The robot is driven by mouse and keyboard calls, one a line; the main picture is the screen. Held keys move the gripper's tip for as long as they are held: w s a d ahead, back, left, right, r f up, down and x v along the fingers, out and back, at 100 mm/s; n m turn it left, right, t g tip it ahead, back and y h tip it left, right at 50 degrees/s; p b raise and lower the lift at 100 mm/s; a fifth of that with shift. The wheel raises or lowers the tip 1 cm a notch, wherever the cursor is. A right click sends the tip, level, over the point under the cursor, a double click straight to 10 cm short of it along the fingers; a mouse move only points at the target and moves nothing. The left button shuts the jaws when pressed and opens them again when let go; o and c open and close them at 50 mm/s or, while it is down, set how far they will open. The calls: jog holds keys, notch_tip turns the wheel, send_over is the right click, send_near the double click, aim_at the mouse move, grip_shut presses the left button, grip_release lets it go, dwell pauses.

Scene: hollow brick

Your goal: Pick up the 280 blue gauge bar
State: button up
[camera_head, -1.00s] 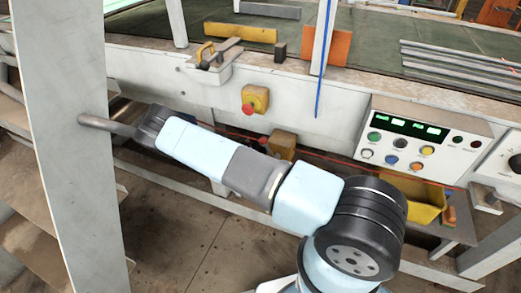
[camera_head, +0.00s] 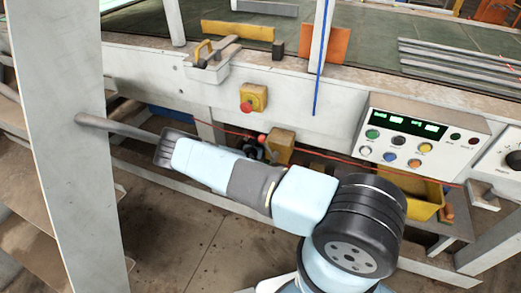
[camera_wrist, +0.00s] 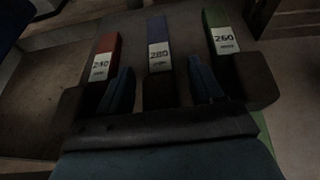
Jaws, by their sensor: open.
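The 280 blue gauge bar (camera_wrist: 158,58) shows in the middle of the wrist view, blue at its far end with a white "280" label. My gripper (camera_wrist: 160,68) is open, with one dark finger on each side of this bar. The bar's near part lies between the fingers and is dark. I cannot tell whether either finger touches it. A red bar (camera_wrist: 104,58) labelled 240 lies to the left and a green bar (camera_wrist: 222,42) labelled 260 to the right. I cannot make out my gripper or the bars in the head view.
In the head view, a white control panel (camera_head: 420,140) with lit displays stands on the right. A yellow bin (camera_head: 425,203) is below it. A wide light post (camera_head: 62,150) stands at the left. A red-and-yellow stop button (camera_head: 252,98) is on the machine front.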

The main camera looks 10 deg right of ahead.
jog(key=shift+w, duration=0.1)
grip_shut()
dwell(0.6)
